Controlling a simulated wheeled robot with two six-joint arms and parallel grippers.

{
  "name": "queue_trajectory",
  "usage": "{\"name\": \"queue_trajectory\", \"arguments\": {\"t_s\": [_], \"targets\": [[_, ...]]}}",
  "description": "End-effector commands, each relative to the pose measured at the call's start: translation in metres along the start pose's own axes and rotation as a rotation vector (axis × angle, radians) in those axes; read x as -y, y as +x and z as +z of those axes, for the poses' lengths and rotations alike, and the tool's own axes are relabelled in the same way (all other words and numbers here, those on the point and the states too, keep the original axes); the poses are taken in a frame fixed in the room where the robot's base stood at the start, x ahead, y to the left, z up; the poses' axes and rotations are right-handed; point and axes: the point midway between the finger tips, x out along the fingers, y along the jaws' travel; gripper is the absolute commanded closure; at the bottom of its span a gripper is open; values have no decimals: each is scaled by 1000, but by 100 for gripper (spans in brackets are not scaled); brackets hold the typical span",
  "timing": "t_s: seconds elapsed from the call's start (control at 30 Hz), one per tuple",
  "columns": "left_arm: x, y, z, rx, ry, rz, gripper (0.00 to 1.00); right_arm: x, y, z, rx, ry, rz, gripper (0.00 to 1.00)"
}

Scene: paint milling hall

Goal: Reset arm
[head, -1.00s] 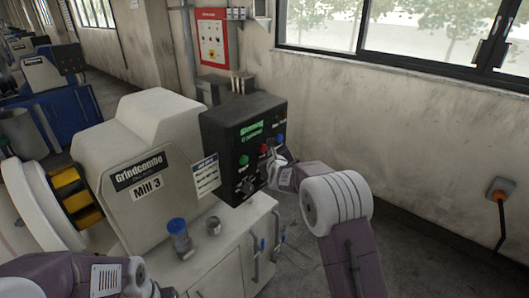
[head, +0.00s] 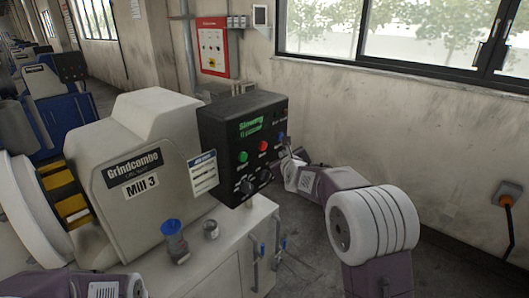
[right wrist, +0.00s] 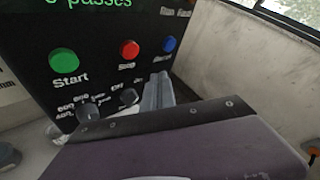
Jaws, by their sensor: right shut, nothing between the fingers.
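The black control panel (head: 225,150) of Mill 3 shows green text that reads like "Slowing" with a passes line. In the right wrist view, the panel has a green Start button (right wrist: 64,62), a red button (right wrist: 129,48), a blue button (right wrist: 169,44) and dark knobs (right wrist: 129,97) below. The blue button's label is partly hidden. My right gripper (head: 284,152) is at the panel's right edge, shut and empty. Its closed fingers (right wrist: 158,90) show just below the blue button; I cannot tell whether they touch the panel. Only part of my left arm shows at bottom left; its gripper is out of view.
The white mill body (head: 135,160) stands left of the panel. A wall stands behind.

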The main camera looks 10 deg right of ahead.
Motion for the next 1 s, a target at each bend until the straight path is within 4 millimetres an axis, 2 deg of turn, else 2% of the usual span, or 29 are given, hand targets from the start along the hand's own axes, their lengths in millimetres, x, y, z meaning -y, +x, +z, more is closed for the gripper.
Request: {"name": "queue_trajectory", "arguments": {"t_s": [0.53,0.63,0.67,0.77,0.87,0.97,1.0], "targets": [[0,-1,0,0,0,0,64,1,-1,3,4,0,-1,100],[0,-1,0,0,0,0,64,10,-16,21,35,3,-14,100],[0,-1,0,0,0,0,64,8,-26,18,28,-6,-6,100],[0,-1,0,0,0,0,64,-23,-60,-28,-81,-188,104,100],[0,-1,0,0,0,0,64,-57,-97,-84,-182,-546,276,100],[0,-1,0,0,0,0,64,-91,-145,-148,-234,-972,519,100],[0,-1,0,0,0,0,64,-103,-167,-174,-230,-1154,638,100]]}}
